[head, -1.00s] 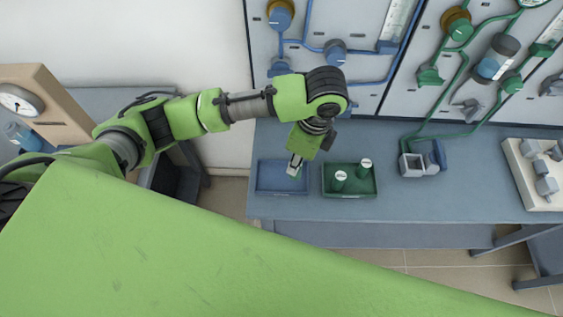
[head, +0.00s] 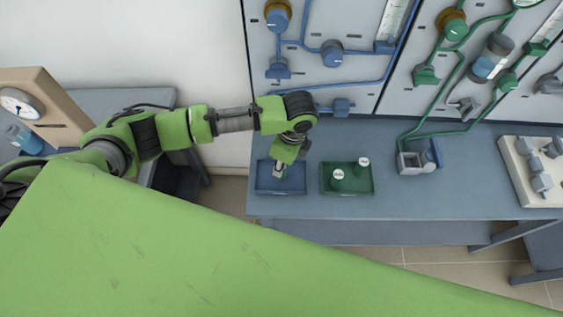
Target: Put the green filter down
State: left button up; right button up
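Two green filter-like cylinders with white tops, a left one (head: 337,180) and a right one (head: 363,164), stand upright in the green tray (head: 345,192). To the left of it is the blue tray (head: 262,187). My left gripper (head: 279,174) points down over the blue tray, left of the green tray and apart from both cylinders. Its fingers are small and pale in the head view. I cannot tell whether they are open, or whether they hold anything. My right gripper is not in view.
The trays sit near the front edge of the blue-grey bench (head: 420,200). A grey and blue fixture (head: 417,162) stands to their right, and a white board with grey parts (head: 530,173) lies farther right. Piped panels (head: 350,50) rise behind.

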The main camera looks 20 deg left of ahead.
pick_arm(q)
jog(key=shift+f, duration=0.15)
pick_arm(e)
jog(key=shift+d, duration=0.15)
pick_arm(q)
jog(key=o, duration=1.1)
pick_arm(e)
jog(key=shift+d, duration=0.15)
pick_arm(q)
jog(key=shift+o, duration=0.2)
notch_tip(320, 180, up, 12)
jog(key=d+b, duration=0.1)
jog(key=d, duration=0.1)
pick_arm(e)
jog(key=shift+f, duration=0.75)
pick_arm(q)
jog(key=shift+s, duration=0.1)
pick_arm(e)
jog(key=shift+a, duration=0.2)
